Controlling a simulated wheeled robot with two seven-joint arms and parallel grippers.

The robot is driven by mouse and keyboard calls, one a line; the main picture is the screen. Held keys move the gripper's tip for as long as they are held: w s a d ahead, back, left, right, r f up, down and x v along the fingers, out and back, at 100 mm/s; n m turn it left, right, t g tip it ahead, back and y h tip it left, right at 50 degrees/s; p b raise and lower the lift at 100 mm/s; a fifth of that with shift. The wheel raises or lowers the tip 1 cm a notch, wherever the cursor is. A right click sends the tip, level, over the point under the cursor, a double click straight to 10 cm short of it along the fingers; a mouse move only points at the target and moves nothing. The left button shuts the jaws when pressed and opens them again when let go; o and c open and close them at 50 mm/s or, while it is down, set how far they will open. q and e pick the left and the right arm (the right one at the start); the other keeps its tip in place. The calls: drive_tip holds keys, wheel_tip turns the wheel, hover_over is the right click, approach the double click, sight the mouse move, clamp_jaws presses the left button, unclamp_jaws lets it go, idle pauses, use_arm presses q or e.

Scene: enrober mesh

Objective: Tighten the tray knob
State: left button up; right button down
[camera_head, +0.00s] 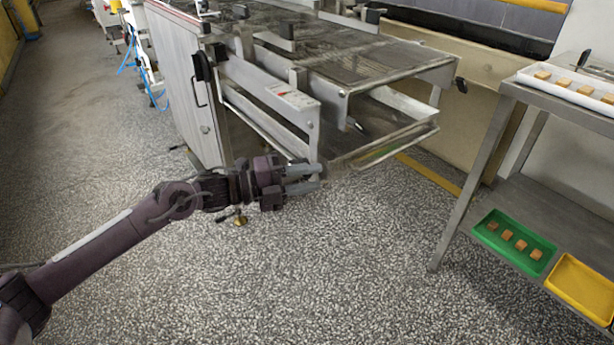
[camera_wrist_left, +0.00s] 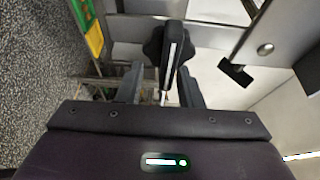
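The enrober machine (camera_head: 290,80) stands at the back centre, with a tray (camera_head: 395,148) under its near end. In the left wrist view, a black lobed knob (camera_wrist_left: 155,46) with a white line on it stands in line with the gap between my fingers. I cannot tell whether they touch it. My left gripper (camera_head: 318,178) is open, its two fingers pointing right, close to the lower corner of the machine's side frame. It also shows in the left wrist view (camera_wrist_left: 161,88). I cannot make out the lobed knob in the head view. My right gripper is not in view.
Another black handle (camera_wrist_left: 237,73) is right of the knob. A steel table (camera_head: 545,95) at the right bears a white tray (camera_head: 557,88); a green tray (camera_head: 515,257) and a yellow tray (camera_head: 585,285) lie on its lower shelf. The speckled floor in front is clear.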

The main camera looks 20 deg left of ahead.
use_arm(q)
drive_tip(key=shift+r, duration=0.15)
drive_tip(key=v, duration=0.7)
drive_tip(key=shift+s+a+p, duration=0.2)
drive_tip(key=shift+a+p, duration=0.1)
drive_tip(key=shift+a, duration=0.05)
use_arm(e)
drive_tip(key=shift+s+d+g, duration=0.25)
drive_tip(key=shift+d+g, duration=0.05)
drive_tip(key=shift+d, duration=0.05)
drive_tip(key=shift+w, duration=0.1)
